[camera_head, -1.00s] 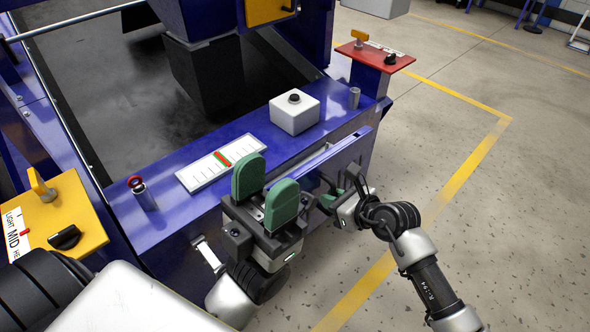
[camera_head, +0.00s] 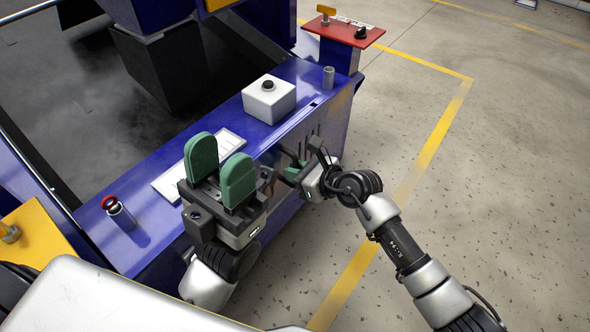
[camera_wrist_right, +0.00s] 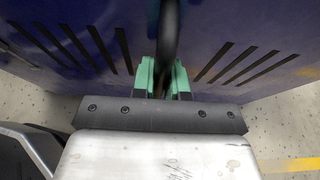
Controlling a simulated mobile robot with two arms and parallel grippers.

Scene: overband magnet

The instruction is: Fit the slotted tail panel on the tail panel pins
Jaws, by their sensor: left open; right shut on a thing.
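The slotted tail panel (camera_head: 331,125) is a blue plate with dark slots, upright at the right end of the blue machine frame. In the right wrist view the panel (camera_wrist_right: 220,35) fills the upper part, with slots on both sides of a black handle (camera_wrist_right: 168,40). My right gripper (camera_head: 297,170) is shut on this handle; its green fingers (camera_wrist_right: 164,78) flank it. My left gripper (camera_head: 219,168) is open and empty, its green fingers pointing up, left of the panel and in front of the frame. I cannot make out the tail panel pins; whether the panel sits on them is hidden.
A white box with a black button (camera_head: 269,98), a grey cylinder (camera_head: 328,77), a white scale plate (camera_head: 185,166) and a red-ringed post (camera_head: 118,212) are on the blue ledge. A red control board (camera_head: 345,31) stands behind. The floor at the right is clear.

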